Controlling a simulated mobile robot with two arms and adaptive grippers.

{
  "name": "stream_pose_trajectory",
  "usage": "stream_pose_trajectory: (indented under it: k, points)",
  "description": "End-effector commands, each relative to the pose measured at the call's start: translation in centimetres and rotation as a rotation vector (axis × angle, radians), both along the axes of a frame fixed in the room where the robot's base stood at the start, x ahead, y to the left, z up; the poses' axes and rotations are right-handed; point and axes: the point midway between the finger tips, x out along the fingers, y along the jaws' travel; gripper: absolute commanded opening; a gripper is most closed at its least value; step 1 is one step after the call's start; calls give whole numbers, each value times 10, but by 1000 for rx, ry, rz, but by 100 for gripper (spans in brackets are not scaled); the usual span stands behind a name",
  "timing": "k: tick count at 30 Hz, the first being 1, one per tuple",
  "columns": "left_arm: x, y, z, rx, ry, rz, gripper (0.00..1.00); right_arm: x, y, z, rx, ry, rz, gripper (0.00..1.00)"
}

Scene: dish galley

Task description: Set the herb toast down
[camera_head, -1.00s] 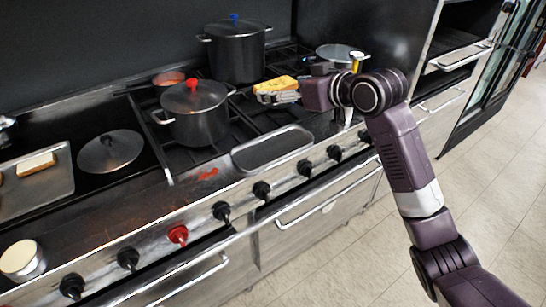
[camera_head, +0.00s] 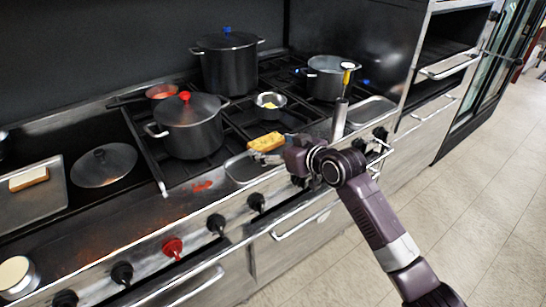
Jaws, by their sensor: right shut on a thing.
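The herb toast (camera_head: 266,142) is a yellow slice with darker specks. My right gripper (camera_head: 280,144) is shut on it, coming from the right. The toast is over the far part of a shallow metal tray (camera_head: 238,170) at the stove's front edge. I cannot tell whether it touches the tray. My gripper and wrist hide the tray's right part. My left gripper is not in view.
A red-knobbed pot (camera_head: 190,135) stands close left of the tray. A small metal bowl (camera_head: 270,107) sits behind the toast. A steel pot (camera_head: 328,80) and an upright metal cylinder (camera_head: 340,118) stand to the right. The tray's left part is bare.

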Motion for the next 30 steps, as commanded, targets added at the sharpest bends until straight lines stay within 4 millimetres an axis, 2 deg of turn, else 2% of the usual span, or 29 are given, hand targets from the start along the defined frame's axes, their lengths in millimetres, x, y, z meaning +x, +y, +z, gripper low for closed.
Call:
stream_pose_trajectory:
  k: [4,8,20,21,25,30]
  points:
    - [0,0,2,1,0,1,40,-1,0,-24,0,6,0,51]
    - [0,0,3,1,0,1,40,-1,0,-38,1,3,0,51]
    - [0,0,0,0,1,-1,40,0,0,-44,0,2,1,51]
    - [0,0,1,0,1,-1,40,0,0,-44,1,1,0,82]
    - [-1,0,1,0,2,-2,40,0,0,-44,0,1,0,96]
    - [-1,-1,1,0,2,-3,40,0,0,-44,0,1,0,96]
